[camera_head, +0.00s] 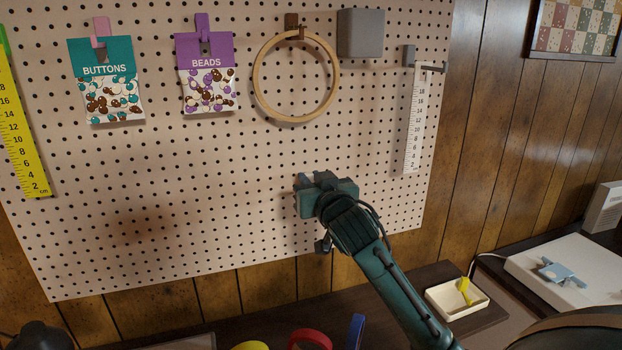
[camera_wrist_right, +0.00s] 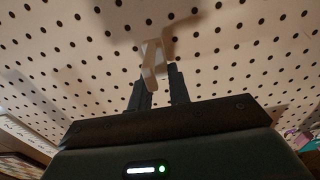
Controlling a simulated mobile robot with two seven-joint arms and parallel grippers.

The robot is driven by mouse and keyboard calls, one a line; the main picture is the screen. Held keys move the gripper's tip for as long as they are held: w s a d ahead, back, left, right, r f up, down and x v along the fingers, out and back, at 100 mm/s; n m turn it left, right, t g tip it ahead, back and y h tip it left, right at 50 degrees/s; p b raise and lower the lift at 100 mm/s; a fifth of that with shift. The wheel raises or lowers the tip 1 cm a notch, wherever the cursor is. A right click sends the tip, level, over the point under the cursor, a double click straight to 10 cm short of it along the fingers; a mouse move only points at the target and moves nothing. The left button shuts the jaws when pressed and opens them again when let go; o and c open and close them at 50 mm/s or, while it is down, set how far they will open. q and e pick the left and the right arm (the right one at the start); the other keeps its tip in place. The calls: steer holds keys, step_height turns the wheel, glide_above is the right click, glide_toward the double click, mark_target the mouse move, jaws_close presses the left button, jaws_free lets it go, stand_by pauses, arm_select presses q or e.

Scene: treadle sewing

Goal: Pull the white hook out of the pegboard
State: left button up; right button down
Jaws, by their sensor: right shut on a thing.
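The white hook (camera_wrist_right: 153,60) shows in the right wrist view against the pegboard (camera_wrist_right: 230,62). Its near end is between the two dark fingers of my right gripper (camera_wrist_right: 157,84), which is shut on it. Whether its far end still sits in a hole I cannot tell. In the head view my right gripper (camera_head: 306,186) is at the lower middle of the pegboard (camera_head: 170,180), close to its face, and mostly hides the hook. My left gripper is not clearly in view.
A buttons bag (camera_head: 106,85), a beads bag (camera_head: 208,75), a wooden hoop (camera_head: 258,85), a grey box (camera_head: 360,34), a white ruler (camera_head: 412,120) and a yellow ruler (camera_head: 22,130) hang around the gripper. Below are a cream tray (camera_head: 443,304) and a red ring (camera_head: 310,336).

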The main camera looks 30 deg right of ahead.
steer(key=shift+s+a, duration=0.1)
steer(key=shift+s, duration=0.45)
steer(key=shift+s, duration=0.1)
stand_by(0.5)
steer(key=shift+v, duration=2.4)
